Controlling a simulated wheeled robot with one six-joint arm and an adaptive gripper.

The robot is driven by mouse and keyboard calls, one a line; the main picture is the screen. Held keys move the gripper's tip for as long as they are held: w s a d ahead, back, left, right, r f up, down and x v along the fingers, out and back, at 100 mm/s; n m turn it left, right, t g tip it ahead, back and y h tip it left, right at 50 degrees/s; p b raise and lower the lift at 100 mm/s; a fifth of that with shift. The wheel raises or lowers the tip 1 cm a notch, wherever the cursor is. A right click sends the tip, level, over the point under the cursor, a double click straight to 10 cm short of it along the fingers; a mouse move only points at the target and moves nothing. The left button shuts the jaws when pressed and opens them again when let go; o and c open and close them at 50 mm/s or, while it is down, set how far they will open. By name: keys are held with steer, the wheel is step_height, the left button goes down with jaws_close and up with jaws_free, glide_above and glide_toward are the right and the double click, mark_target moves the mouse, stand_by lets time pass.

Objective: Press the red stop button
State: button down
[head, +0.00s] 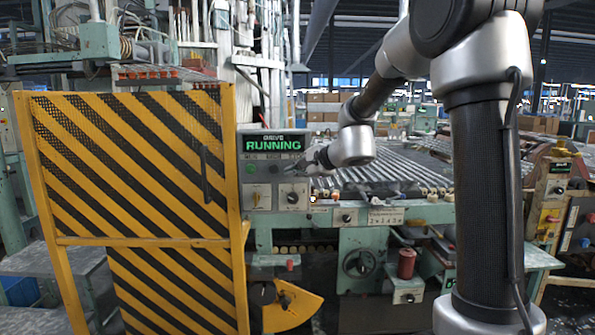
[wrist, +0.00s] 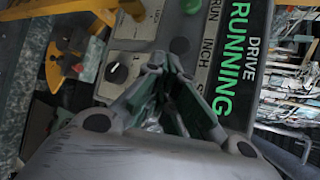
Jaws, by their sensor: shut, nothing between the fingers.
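The third label is partly covered. The red stop button does not show in either view; my gripper covers that end of the row. My gripper (wrist: 156,62) is shut and empty, its tips close in front of the panel. I cannot tell whether they touch it. It also shows small in the head view (head: 305,164).
A black selector knob (wrist: 116,71) sits on the panel below the buttons. A yellow-and-black striped guard (head: 130,165) stands left of the panel. A bed of metal rollers (head: 400,175) stretches away to the right, beneath my arm.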

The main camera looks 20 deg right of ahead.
steer(key=shift+s+a, duration=0.25)
steer(key=shift+s, duration=0.7)
steer(key=shift+s+a, duration=0.25)
steer(key=shift+s, duration=0.65)
steer(key=s+f+n+g+y, duration=0.1)
steer(key=s+f+n+g, duration=0.25)
steer(key=s, duration=0.35)
steer(key=s+f+n+g, duration=0.3)
steer(key=s+f+n, duration=0.15)
steer(key=s, duration=0.35)
steer(key=s+d+r+n+h, duration=0.1)
steer(key=s+d+n+h, duration=0.1)
steer(key=s, duration=0.5)
steer(key=s+d+r+n+h, duration=0.1)
steer(key=s+d+n+h, duration=0.1)
steer(key=s+d+n, duration=0.2)
steer(key=s+d+r+n+g+h, duration=0.1)
steer(key=s+d+r+n+h, duration=0.1)
steer(key=s+d, duration=0.4)
steer(key=shift+s+n, duration=0.4)
steer(key=shift+s, duration=1.95)
steer(key=shift+r, duration=0.1)
